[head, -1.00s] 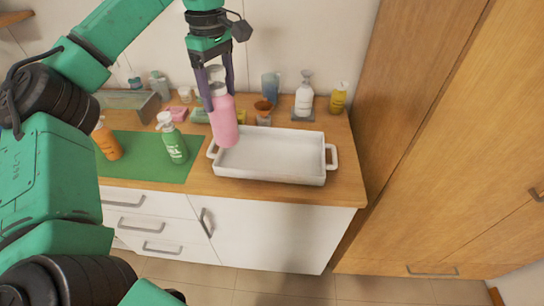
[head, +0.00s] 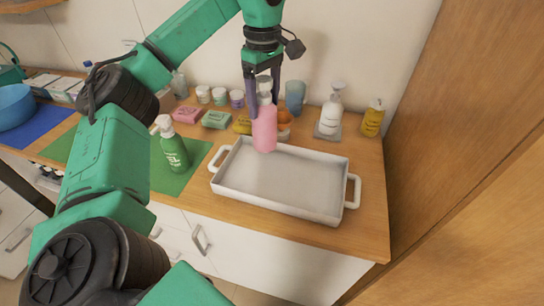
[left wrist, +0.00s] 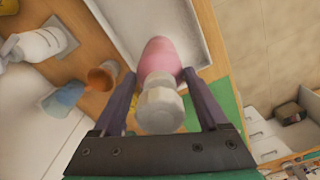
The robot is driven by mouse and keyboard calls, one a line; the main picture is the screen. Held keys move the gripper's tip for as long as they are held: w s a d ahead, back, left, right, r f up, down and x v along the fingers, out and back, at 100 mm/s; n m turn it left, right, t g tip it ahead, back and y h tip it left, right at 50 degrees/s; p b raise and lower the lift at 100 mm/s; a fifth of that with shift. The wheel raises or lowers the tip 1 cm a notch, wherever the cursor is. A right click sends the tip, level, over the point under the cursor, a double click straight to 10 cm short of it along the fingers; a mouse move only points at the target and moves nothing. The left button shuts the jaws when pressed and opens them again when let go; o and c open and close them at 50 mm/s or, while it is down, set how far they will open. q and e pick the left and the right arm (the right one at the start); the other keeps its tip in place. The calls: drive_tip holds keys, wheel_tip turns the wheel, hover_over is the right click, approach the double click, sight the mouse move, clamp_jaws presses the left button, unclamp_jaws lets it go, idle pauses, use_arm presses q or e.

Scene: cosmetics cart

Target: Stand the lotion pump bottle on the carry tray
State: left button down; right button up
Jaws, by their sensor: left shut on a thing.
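My left gripper (head: 263,108) is shut on a pink bottle (head: 264,133) with a whitish top. The bottle hangs roughly upright at the back edge of the white carry tray (head: 284,206), in front of its far wall; whether it touches the tray is unclear. In the left wrist view the pink bottle (left wrist: 160,58) sits between the fingers (left wrist: 160,85), over the tray's edge. A white pump bottle (head: 331,114) stands on a grey pad behind the tray. A green pump bottle (head: 173,150) stands on the green mat to the left. My right gripper is not in view.
An orange-brown cup (head: 284,119), a blue cup (head: 295,96) and a yellow bottle (head: 372,120) stand behind the tray. Soap bars and small jars lie at the back left. The tray is empty inside. A wooden cabinet rises at the right.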

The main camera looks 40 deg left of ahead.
sight(266, 141)
use_arm(q)
wheel_tip(266, 141, down, 5)
drive_tip(key=shift+s+r+b, duration=0.15)
drive_tip(key=shift+r+b, duration=0.05)
drive_tip(key=shift+b, duration=0.55)
drive_tip(key=f, duration=0.2)
drive_tip(key=f+p, duration=0.1)
drive_tip(key=f, duration=0.4)
drive_tip(key=shift+w+f, duration=0.1)
drive_tip(key=shift+w, duration=0.2)
drive_tip(key=shift+f, duration=0.3)
drive_tip(key=shift+w+f, duration=0.1)
drive_tip(key=shift+f, duration=0.05)
unclamp_jaws()
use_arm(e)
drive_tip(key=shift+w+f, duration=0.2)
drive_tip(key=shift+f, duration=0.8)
